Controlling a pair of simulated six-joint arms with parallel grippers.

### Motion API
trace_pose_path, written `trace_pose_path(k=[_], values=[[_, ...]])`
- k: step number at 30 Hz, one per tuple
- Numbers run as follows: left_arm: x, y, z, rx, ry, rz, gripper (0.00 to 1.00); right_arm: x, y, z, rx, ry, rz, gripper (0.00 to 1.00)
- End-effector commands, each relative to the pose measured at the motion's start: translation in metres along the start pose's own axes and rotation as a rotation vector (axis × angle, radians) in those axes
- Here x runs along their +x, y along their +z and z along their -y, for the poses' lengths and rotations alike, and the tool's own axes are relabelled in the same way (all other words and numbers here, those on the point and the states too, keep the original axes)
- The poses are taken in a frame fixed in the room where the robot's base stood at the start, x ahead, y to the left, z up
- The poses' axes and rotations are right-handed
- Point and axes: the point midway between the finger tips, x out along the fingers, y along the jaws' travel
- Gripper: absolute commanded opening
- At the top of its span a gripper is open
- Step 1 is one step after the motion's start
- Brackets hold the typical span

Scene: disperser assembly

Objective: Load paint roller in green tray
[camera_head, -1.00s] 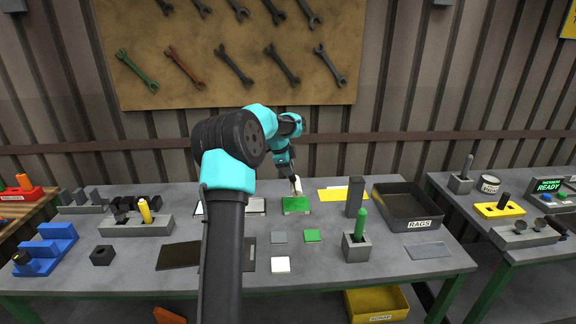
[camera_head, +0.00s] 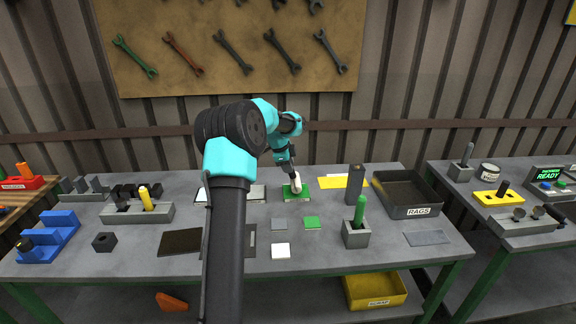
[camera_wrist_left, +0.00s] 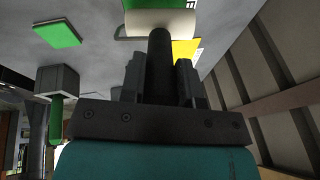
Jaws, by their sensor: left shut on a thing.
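My left gripper (camera_head: 292,178) is shut on the dark handle (camera_wrist_left: 160,62) of the paint roller, which stands between the two fingers in the left wrist view. The roller's white head (camera_head: 297,189) is at the green tray (camera_head: 304,196), over its middle in the head view. I cannot tell whether it touches the tray's surface. In the left wrist view the white head (camera_wrist_left: 160,20) lies just beyond the handle, with a green strip of the tray (camera_wrist_left: 160,3) behind it. My right gripper is not in view.
A small green square (camera_head: 312,222) and a grey block with a green handle (camera_head: 360,210) stand in front and to the right. A dark post (camera_head: 355,180), a yellow sheet (camera_head: 329,182) and the RAGS bin (camera_head: 410,212) lie right of the tray.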

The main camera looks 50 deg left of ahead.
Motion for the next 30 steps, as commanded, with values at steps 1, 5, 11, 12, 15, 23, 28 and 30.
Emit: trace_pose_path(k=[1, 5, 11, 12, 15, 23, 28, 30], values=[[-0.0006, -0.0001, 0.0003, 0.000, -0.001, 0.000, 0.06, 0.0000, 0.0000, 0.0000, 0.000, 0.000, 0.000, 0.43], [-0.0006, -0.0001, 0.0003, 0.000, -0.001, 0.000, 0.06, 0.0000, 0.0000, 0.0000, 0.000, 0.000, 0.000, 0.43], [-0.0002, 0.0000, 0.0002, 0.000, -0.001, 0.000, 0.06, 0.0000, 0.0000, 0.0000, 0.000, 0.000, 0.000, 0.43], [0.0001, 0.0000, 0.0001, 0.000, -0.001, 0.000, 0.06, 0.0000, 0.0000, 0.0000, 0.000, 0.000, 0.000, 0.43], [0.0010, 0.0003, -0.0001, 0.000, -0.001, 0.000, 0.06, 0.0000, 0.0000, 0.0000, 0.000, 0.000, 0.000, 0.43], [0.0033, 0.0009, -0.0007, 0.000, -0.001, 0.000, 0.06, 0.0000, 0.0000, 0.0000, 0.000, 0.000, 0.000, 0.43], [0.0048, 0.0013, -0.0011, 0.000, 0.000, 0.000, 0.06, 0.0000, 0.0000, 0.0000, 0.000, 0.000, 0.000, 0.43], [0.0054, 0.0015, -0.0012, 0.000, 0.000, 0.000, 0.06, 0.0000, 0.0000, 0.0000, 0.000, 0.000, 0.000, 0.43]])
